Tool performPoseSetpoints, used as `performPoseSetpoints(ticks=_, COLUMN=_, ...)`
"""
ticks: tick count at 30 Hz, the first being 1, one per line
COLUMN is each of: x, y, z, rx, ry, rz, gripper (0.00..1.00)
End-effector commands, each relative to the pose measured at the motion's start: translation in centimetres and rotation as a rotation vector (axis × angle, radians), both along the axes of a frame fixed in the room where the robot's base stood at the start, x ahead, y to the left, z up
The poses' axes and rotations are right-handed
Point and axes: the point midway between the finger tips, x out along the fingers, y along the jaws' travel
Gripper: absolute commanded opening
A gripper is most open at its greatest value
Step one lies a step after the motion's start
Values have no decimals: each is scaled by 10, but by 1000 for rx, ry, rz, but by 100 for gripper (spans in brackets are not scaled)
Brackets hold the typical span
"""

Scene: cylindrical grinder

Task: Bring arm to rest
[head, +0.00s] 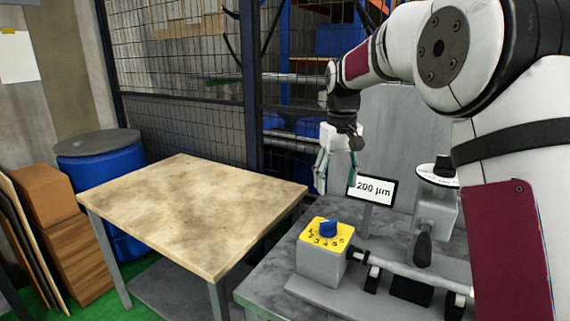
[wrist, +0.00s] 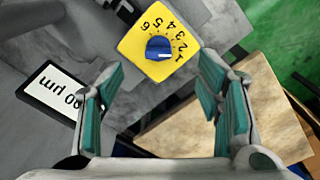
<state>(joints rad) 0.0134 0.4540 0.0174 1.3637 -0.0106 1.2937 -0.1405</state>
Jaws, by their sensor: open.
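My arm reaches in from the right in the head view. My gripper (head: 335,172) hangs pointing down above the grinder bench, behind and above the yellow dial box. In the wrist view my gripper (wrist: 160,95) is open, with teal pads apart and nothing between them. The blue knob (head: 328,228) sits on the yellow numbered plate (head: 341,237) of a grey box. In the wrist view the knob (wrist: 158,48) lies beyond the fingertips, apart from them, its white mark pointing near 1.
A sign reading "200 µm" (head: 372,190) stands close to the gripper. The grinder (head: 435,220) and its shaft are at right. A bare wooden-topped table (head: 190,215) is at left, with a blue barrel (head: 100,165) behind. A mesh fence (head: 180,90) stands at the back.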

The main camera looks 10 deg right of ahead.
Motion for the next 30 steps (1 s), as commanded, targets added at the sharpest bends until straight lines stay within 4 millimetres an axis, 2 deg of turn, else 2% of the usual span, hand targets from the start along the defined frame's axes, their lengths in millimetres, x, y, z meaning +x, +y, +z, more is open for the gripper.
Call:
performPoseSetpoints(ticks=1, x=-17, y=0, z=17, rx=-1, ry=-20, rz=-5, gripper=60)
performPoseSetpoints(ticks=6, x=-79, y=-1, z=53, rx=-3, ry=-73, rz=-29, gripper=60)
performPoseSetpoints(ticks=10, x=-128, y=-1, z=71, rx=-3, ry=-116, rz=-47, gripper=60)
performPoseSetpoints(ticks=15, x=-195, y=-1, z=83, rx=0, ry=-171, rz=-71, gripper=60)
performPoseSetpoints(ticks=20, x=-257, y=-2, z=80, rx=5, ry=-223, rz=-93, gripper=60)
performPoseSetpoints(ticks=24, x=-308, y=-2, z=68, rx=11, ry=-267, rz=-112, gripper=60)
performPoseSetpoints(ticks=27, x=-339, y=-2, z=55, rx=16, ry=-295, rz=-125, gripper=60)
performPoseSetpoints(ticks=30, x=-361, y=-2, z=42, rx=20, ry=-315, rz=-133, gripper=60)
